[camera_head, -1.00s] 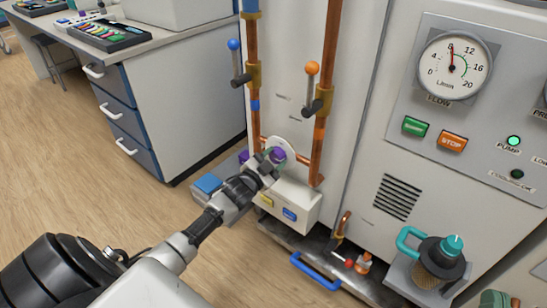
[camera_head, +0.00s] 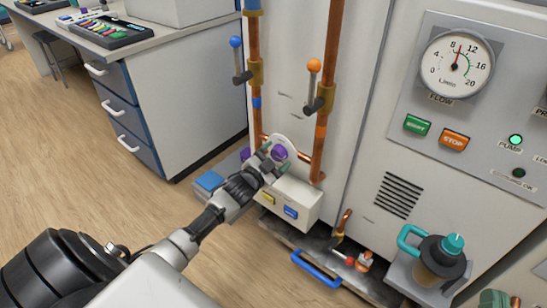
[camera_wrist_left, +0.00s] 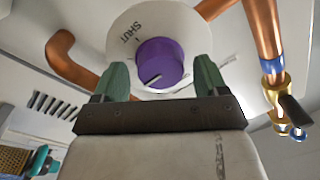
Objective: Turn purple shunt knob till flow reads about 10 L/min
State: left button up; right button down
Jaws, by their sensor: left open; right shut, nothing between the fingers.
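The purple shunt knob (camera_head: 279,153) sits on a white dial plate (camera_head: 285,143) between two copper pipes. In the left wrist view the knob (camera_wrist_left: 160,62) fills the gap between my fingers, its white mark pointing down-left. The word SHUT is on the plate, above left of the knob. My left gripper (camera_head: 273,160) is open, its green fingers on either side of the knob with small visible gaps; whether they touch it I cannot tell. The flow gauge (camera_head: 457,64) needle points between 8 and 12, at about 10. My right gripper is not in view.
Blue-knobbed (camera_head: 236,42) and orange-knobbed (camera_head: 314,66) valve levers stand above on the pipes. A white box (camera_head: 293,203) is below the dial. START (camera_head: 417,125) and STOP (camera_head: 454,140) buttons and a lit green pump light (camera_head: 515,140) are on the right panel.

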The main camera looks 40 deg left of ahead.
pick_arm(q)
jog(key=shift+s, duration=0.45)
jog(key=s+p, duration=0.3)
jog(key=s, duration=0.7)
jog(key=shift+a+f, duration=0.2)
pick_arm(e)
notch_tip(320, 180, down, 9)
jog(key=s+d+g+h, duration=0.2)
jog(key=g, duration=0.5)
jog(key=shift+s+r+g+h, duration=0.15)
jog(key=shift+s+g+h, duration=0.15)
jog(key=shift+g, duration=0.1)
jog(key=shift+d, duration=0.1)
